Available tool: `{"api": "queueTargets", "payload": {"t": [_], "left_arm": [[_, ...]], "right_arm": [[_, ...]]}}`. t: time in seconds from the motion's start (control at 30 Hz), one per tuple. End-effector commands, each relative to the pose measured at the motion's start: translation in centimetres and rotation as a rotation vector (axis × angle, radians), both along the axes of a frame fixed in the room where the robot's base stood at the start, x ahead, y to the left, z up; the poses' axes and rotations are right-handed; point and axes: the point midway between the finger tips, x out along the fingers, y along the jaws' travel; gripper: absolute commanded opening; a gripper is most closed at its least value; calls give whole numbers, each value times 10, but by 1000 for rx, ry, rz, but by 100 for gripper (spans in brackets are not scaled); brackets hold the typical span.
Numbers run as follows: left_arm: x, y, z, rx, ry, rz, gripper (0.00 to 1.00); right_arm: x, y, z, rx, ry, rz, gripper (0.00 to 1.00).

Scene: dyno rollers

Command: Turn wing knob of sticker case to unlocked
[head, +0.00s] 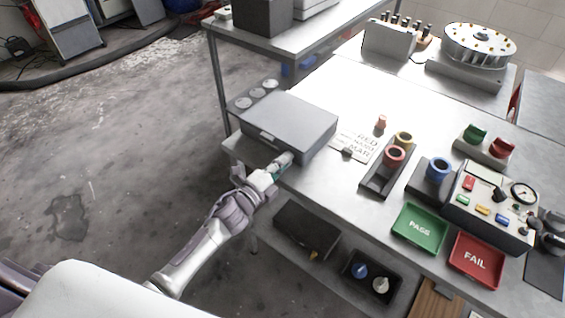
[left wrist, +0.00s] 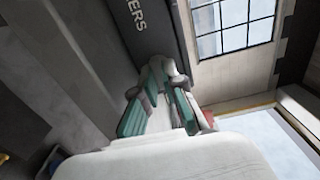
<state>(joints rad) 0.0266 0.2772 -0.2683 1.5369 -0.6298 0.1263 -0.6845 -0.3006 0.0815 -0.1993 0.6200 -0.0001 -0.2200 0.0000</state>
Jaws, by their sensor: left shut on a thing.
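The sticker case (head: 290,122) is a closed grey box at the left end of the workbench. In the left wrist view its dark front (left wrist: 150,28) shows the letters "ERS". My left gripper (head: 283,162) reaches the front side of the case from below left. In the left wrist view its teal-padded fingers (left wrist: 165,78) close together against that front. They are shut on the wing knob, which the fingers hide, so its angle cannot be told. My right gripper is not in view.
The workbench (head: 330,88) carries a printed card (head: 357,146), roller holders (head: 376,178), a green PASS tray (head: 419,229), a red FAIL tray (head: 477,261) and a control box (head: 487,207). A lower shelf holds a black bin (head: 352,272). Open floor (head: 120,130) lies to the left.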

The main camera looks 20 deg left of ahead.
Motion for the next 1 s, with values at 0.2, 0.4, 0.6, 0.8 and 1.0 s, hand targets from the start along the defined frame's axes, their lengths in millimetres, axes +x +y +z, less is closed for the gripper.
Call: {"api": "queueTargets", "payload": {"t": [0.2, 0.4, 0.6, 0.8, 1.0], "left_arm": [[2, -1, 6, 1, -13, -1, 14], [2, 0, 5, 0, -9, -1, 34], [1, -1, 2, 0, -4, -1, 34], [0, -1, 0, 0, 0, 0, 34], [0, -1, -2, 0, 3, -1, 34]], "right_arm": [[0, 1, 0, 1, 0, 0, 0], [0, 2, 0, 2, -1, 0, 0], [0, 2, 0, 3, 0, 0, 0], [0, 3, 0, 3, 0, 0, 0], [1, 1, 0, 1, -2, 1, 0]]}}
